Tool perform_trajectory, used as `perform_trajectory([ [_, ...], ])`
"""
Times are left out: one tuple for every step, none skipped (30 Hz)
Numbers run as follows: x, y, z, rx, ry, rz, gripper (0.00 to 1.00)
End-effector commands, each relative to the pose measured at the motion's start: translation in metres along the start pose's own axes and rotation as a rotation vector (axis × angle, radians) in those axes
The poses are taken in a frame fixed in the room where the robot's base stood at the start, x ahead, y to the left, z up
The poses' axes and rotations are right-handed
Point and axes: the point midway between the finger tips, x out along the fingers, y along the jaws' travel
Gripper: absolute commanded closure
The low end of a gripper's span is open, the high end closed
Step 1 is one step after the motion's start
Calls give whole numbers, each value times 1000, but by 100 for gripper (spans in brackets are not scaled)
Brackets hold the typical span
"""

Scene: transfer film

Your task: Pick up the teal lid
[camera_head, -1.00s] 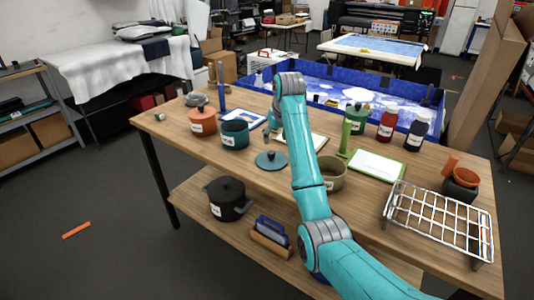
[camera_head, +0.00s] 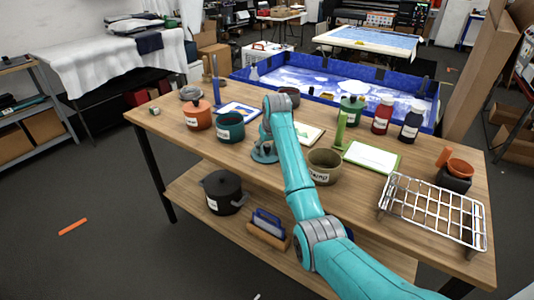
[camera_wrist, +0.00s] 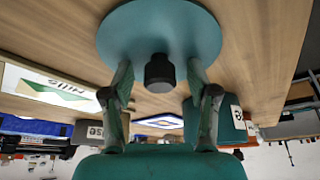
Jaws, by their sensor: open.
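The teal lid (camera_head: 257,157) lies on the wooden table in the head view, partly hidden by my arm. In the wrist view the lid (camera_wrist: 140,28) is a flat round disc with a dark knob (camera_wrist: 159,76) at its middle. My gripper (camera_wrist: 160,66) is open, with one finger on each side of the knob and visible gaps between. In the head view my gripper (camera_head: 267,146) is low over the lid. I cannot tell whether the fingertips touch the disc.
A teal pot (camera_head: 231,131) and an orange pot (camera_head: 198,119) stand left of the lid. An olive pot (camera_head: 323,172) is to the right, near my forearm. A wire rack (camera_head: 433,213) is at the right end. Bare table lies in front of the lid.

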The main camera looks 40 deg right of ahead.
Motion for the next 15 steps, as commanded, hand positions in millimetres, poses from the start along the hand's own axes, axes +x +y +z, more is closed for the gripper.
perform_trajectory([
  [0,0,0,0,1,0,41],
  [0,0,0,0,1,0,41],
  [0,0,0,0,1,0,41],
  [0,0,0,0,1,0,41],
  [0,0,0,0,1,0,41],
  [0,0,0,0,1,0,44],
  [0,0,0,0,1,0,51],
  [0,0,0,0,1,0,59],
  [0,0,0,0,1,0,69],
  [0,0,0,0,1,0,76],
  [0,0,0,0,1,0,84],
  [0,0,0,0,0,0,94],
  [0,0,0,0,0,0,95],
  [0,0,0,0,0,0,95],
  [0,0,0,0,0,0,95],
])
